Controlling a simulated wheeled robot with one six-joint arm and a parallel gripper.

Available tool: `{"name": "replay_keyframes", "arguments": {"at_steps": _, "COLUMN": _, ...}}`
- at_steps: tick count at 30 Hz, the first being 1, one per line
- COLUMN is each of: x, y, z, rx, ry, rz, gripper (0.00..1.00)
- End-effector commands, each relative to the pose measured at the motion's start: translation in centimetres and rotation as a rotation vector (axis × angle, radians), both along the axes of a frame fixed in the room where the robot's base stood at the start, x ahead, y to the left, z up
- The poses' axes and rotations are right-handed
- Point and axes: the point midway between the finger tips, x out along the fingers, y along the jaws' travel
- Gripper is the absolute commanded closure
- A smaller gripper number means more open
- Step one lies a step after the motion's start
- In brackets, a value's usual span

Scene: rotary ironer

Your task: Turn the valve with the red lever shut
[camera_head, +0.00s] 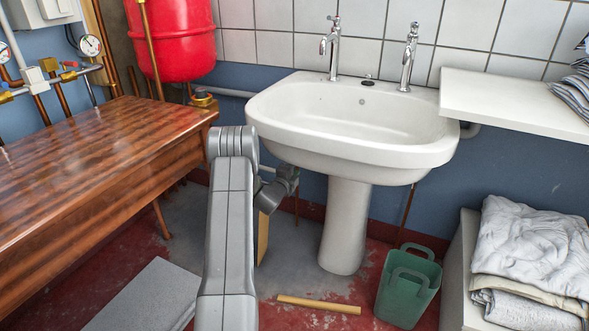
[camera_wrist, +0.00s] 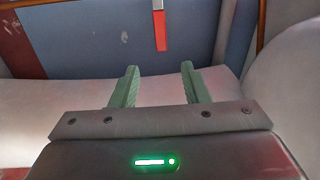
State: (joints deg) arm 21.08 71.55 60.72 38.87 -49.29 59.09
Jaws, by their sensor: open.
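In the wrist view, a narrow strip, red with a pale upper end (camera_wrist: 161,30), hangs from the top edge against blue-grey; it looks like a lever, but its valve body is out of frame. My gripper (camera_wrist: 160,84) is open, its two green fingers apart with nothing between them. The red strip is beyond the fingertips, roughly in line with the gap and not touching. In the head view, my arm reaches beside the sink (camera_head: 268,105) and its wrist is low by the sink's left underside; the fingers are hidden. A small red lever (camera_head: 68,76) also shows on the left wall pipework.
A wooden table (camera_head: 90,170) fills the left. The sink pedestal (camera_head: 345,225) stands right of my wrist. A green bin (camera_head: 408,285) and a yellowish bar (camera_head: 318,304) are on the floor. A grey slab (camera_head: 145,297) lies at front left. Folded cloths (camera_head: 530,255) are at right.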

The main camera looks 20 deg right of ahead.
Motion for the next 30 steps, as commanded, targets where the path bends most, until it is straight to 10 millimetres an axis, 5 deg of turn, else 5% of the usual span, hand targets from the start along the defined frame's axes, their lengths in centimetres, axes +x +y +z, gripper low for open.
{"name": "replay_keyframes", "arguments": {"at_steps": 17, "x": 0.1, "y": -0.2, "z": 0.0, "rx": -0.001, "ry": -0.001, "rz": -0.001, "gripper": 0.58}}
{"name": "replay_keyframes", "arguments": {"at_steps": 30, "x": 3.8, "y": -4.5, "z": -0.2, "rx": -0.002, "ry": -0.003, "rz": -0.002, "gripper": 0.58}}
